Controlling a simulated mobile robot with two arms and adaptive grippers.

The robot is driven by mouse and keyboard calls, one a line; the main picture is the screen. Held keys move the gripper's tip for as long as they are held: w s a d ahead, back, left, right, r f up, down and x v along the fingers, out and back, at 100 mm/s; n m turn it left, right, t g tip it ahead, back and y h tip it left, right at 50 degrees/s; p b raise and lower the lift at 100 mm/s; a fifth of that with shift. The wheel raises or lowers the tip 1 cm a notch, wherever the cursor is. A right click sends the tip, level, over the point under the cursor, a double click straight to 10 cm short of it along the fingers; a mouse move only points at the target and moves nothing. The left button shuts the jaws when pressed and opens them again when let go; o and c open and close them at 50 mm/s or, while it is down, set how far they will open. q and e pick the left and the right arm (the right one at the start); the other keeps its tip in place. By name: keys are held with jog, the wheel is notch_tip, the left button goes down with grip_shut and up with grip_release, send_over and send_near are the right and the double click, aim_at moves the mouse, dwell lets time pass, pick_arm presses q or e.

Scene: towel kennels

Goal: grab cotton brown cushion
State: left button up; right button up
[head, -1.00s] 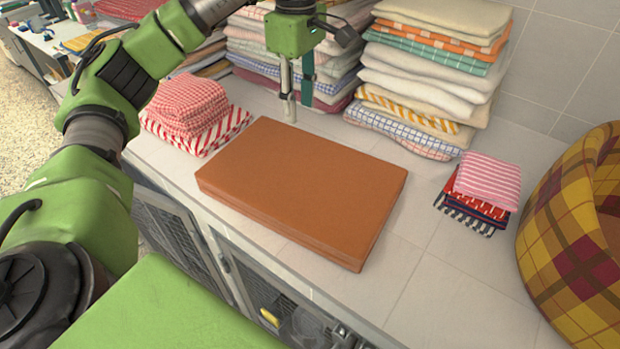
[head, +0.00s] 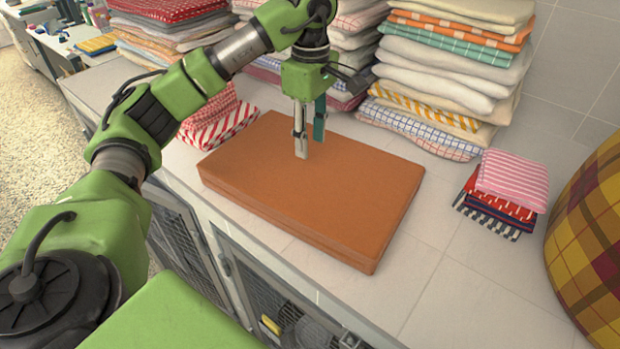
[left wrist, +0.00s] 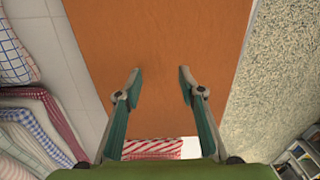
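The brown cushion (head: 320,195) is a flat rectangular slab lying on the tiled counter in the middle of the head view. It also fills the upper middle of the left wrist view (left wrist: 160,40). My left gripper (head: 309,148) points down over the far part of the cushion. In the left wrist view its two teal fingers (left wrist: 160,84) are spread apart with nothing between them, and the cushion shows beyond them. I cannot tell whether the fingertips touch the cushion. My right gripper is in neither view.
Tall stacks of folded towels (head: 450,70) stand along the wall behind the cushion. Red-and-white folded cloths (head: 218,122) lie at its left end. A small towel pile (head: 505,190) and a plaid pet bed (head: 595,240) are to the right. Wire-door kennels (head: 270,290) are below the counter.

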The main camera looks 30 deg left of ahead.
aim_at(310, 164)
pick_arm(q)
notch_tip(310, 164, down, 3)
jog(key=shift+r+p, duration=0.1)
jog(key=shift+p, duration=0.2)
jog(key=shift+s+f+p, duration=0.15)
jog(key=shift+f+p, duration=0.3)
jog(key=shift+f, duration=0.1)
notch_tip(310, 164, down, 4)
jog(key=shift+s+r+p, duration=0.1)
jog(key=shift+r+p, duration=0.15)
jog(key=shift+p, duration=0.55)
jog(key=shift+f, duration=0.4)
grip_shut()
